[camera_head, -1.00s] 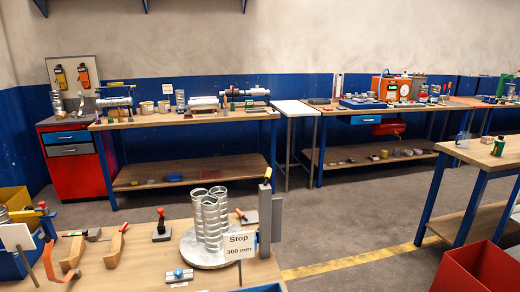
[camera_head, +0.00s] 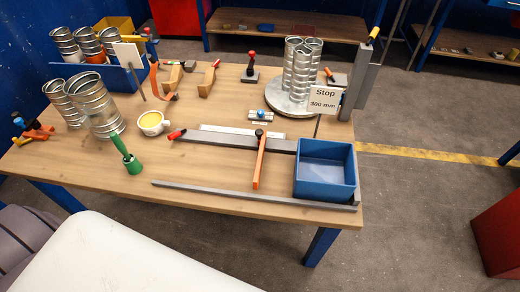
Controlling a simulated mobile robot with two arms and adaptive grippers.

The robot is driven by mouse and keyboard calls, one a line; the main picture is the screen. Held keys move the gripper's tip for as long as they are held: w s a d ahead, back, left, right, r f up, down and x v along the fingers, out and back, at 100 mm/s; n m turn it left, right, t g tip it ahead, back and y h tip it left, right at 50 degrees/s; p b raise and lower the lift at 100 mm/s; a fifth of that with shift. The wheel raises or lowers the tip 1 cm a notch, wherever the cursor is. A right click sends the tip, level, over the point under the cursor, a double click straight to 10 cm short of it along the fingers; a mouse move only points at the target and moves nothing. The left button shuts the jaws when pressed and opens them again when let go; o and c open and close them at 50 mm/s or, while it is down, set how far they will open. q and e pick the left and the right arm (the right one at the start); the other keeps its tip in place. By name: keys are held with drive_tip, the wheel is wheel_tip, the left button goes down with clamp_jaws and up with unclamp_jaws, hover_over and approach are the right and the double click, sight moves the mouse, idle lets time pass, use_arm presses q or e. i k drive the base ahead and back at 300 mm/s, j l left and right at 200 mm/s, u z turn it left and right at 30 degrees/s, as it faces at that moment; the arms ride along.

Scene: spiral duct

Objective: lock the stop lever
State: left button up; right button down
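A white sign (camera_head: 324,99) reading "Stop 300 mm" stands at the right end of the wooden workbench (camera_head: 215,187), in front of a grey upright (camera_head: 360,90) with a yellow-tipped handle. An orange lever (camera_head: 259,162) lies across the grey rail assembly (camera_head: 232,141) near the middle front of the bench. A small metal block with a blue knob (camera_head: 261,114) sits behind it. I cannot tell for sure which part is the stop lever, or whether it is locked. Neither of my grippers is in view.
A blue bin (camera_head: 325,172) sits at the front right bench corner, beside a long grey bar (camera_head: 240,194). More tubes stand on a round plate (camera_head: 290,101).

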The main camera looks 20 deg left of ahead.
sight(174, 135)
drive_tip(key=u, duration=1.45)
